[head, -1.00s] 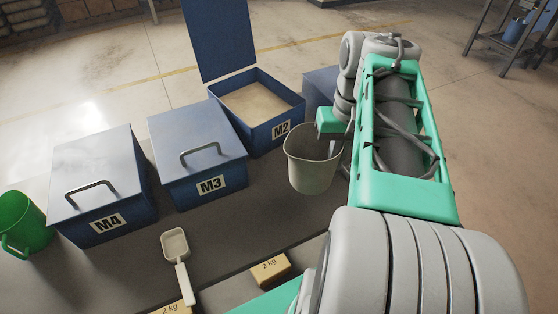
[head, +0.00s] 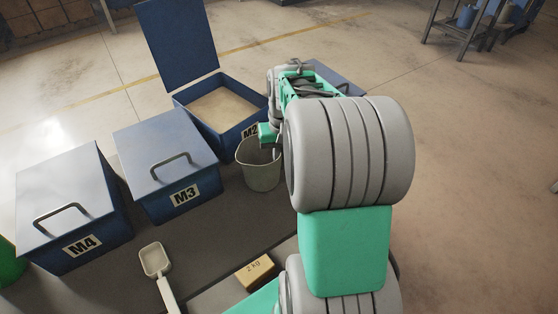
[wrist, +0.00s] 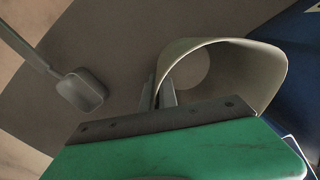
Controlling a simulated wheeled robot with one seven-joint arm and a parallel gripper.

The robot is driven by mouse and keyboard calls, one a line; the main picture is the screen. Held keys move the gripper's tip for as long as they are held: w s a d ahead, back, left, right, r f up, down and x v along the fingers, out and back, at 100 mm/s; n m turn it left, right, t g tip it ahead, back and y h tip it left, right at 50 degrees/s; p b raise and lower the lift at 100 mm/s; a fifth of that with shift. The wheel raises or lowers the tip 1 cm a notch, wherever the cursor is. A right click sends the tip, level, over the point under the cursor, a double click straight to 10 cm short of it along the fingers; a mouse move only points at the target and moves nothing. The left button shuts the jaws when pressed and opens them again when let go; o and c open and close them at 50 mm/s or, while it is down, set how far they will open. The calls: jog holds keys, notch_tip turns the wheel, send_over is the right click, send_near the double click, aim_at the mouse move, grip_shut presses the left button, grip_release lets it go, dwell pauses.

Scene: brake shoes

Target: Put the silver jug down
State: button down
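The silver jug (head: 259,172), a pale grey bucket-like vessel, is upright in front of the M2 bin in the head view. In the wrist view its wide rim and inside (wrist: 240,65) show at upper right. My gripper (wrist: 160,93) is at the jug's near side, with its two narrow fingers close together on the wall at the rim. In the head view my gripper (head: 272,148) is at the jug's upper right, partly hidden by my arm. Whether the jug's base touches the dark table (head: 215,235) cannot be told.
Blue bins M4 (head: 75,205), M3 (head: 165,170) and M2 (head: 245,140) stand behind; M2 is open with pale granular contents. A scoop (head: 155,262) and a 2 kg block (head: 255,272) lie in front. A green vessel (head: 10,265) is at left. Table between scoop and jug is clear.

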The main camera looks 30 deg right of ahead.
jog(key=shift+f, duration=0.1)
jog(key=c, duration=2.1)
grip_release()
jog(key=shift+f, duration=0.15)
jog(key=shift+c, duration=0.2)
jog(key=o, duration=0.5)
jog(key=shift+c, duration=0.2)
